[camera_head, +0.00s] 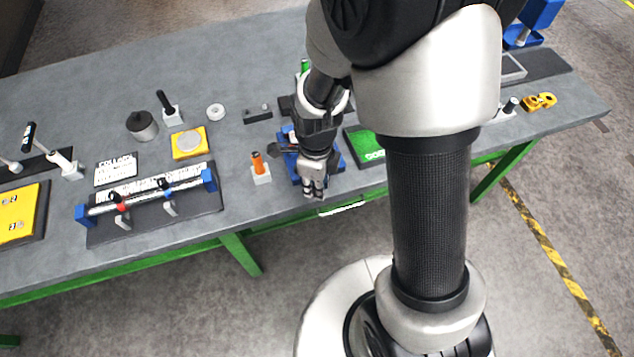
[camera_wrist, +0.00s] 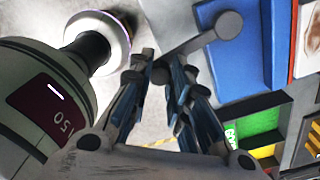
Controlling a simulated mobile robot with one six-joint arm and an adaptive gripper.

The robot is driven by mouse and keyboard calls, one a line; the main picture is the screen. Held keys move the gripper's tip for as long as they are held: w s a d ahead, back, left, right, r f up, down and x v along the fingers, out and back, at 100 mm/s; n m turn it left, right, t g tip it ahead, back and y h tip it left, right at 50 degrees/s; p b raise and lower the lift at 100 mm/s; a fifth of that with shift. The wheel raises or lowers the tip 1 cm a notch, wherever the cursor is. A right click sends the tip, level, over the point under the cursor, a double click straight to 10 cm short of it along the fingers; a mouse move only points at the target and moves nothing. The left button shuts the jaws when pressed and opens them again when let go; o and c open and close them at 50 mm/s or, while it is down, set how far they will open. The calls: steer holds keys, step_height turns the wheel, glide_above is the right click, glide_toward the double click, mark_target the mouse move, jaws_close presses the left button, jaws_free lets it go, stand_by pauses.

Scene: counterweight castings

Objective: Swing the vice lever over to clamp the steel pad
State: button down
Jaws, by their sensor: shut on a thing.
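The blue vice (camera_head: 338,158) stands near the front edge of the bench, mostly hidden behind my gripper and forearm. In the wrist view its blue body (camera_wrist: 234,62) fills the upper right. The grey lever (camera_wrist: 193,45) reaches from a round dark knuckle at the vice down to my fingers. My gripper (camera_head: 313,190) is at the front side of the vice. In the wrist view my gripper (camera_wrist: 160,72) is shut on the free end of the lever. I cannot make out the steel pad in either view.
An orange-handled tool (camera_head: 259,165) stands in a white block just left of the vice. A green tray (camera_head: 365,142) lies close on its right. A rack with a long bar (camera_head: 150,198) is further left.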

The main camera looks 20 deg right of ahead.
steer(key=c, duration=1.5)
jaws_free()
steer(key=shift+a, duration=0.1)
steer(key=shift+o, duration=0.2)
step_height(320, 180, up, 12)
